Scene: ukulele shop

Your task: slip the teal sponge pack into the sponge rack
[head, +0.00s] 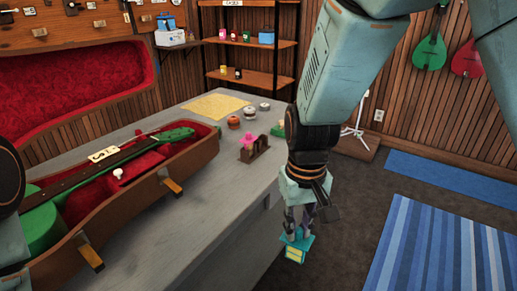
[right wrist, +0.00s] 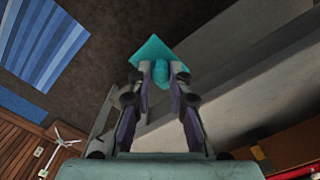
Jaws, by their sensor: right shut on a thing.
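The teal sponge pack (head: 296,252) hangs between the fingertips of my right gripper (head: 299,232), off the table's right side and above the dark floor. A yellowish patch shows on the pack's lower part. In the right wrist view the fingers (right wrist: 161,78) are closed on the teal pack (right wrist: 160,52), whose flat end spreads beyond the tips. A small brown wooden rack (head: 261,146), which looks like the sponge rack, stands near the table's right edge with a pink item at its left. The pack is apart from it, lower in the picture. My left gripper is out of view.
An open instrument case (head: 190,160) with red lining and a green ukulele fills the left of the grey table (head: 215,205). Small round tins (head: 250,113), a yellow cloth (head: 216,106) and a green block (head: 278,130) lie farther back. Open floor lies right.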

